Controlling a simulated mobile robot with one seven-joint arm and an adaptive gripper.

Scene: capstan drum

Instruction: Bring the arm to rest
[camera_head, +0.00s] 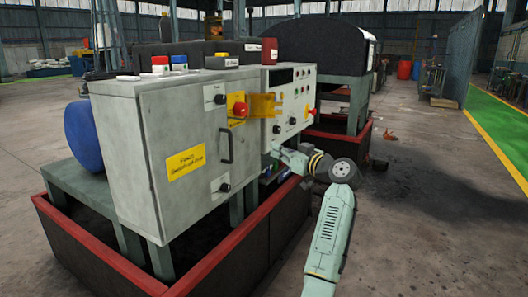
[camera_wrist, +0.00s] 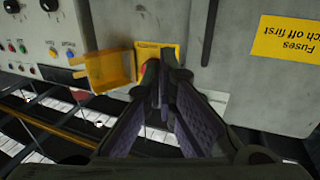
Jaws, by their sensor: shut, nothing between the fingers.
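My gripper (camera_wrist: 163,68) shows in the wrist view with its two dark fingers together and nothing between them. Its tips overlap the yellow plate (camera_wrist: 171,49) and partly cover a red part on it. I cannot tell whether they touch. A see-through yellow cover (camera_wrist: 108,71) stands swung out beside the plate. In the head view the cover (camera_head: 264,106) sticks out next to a red knob (camera_head: 240,109) on the grey cabinet (camera_head: 150,120). My arm (camera_head: 331,235) is bent there, its wrist end low in front of the control panel (camera_head: 287,103); the fingers are hard to make out.
A red-rimmed base frame (camera_head: 225,240) runs below the cabinet and panel, close to my arm. Another red and yellow knob (camera_head: 310,113) sits on the panel's right. A large dark drum (camera_head: 315,45) stands behind. The floor to the right (camera_head: 430,200) is mostly clear.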

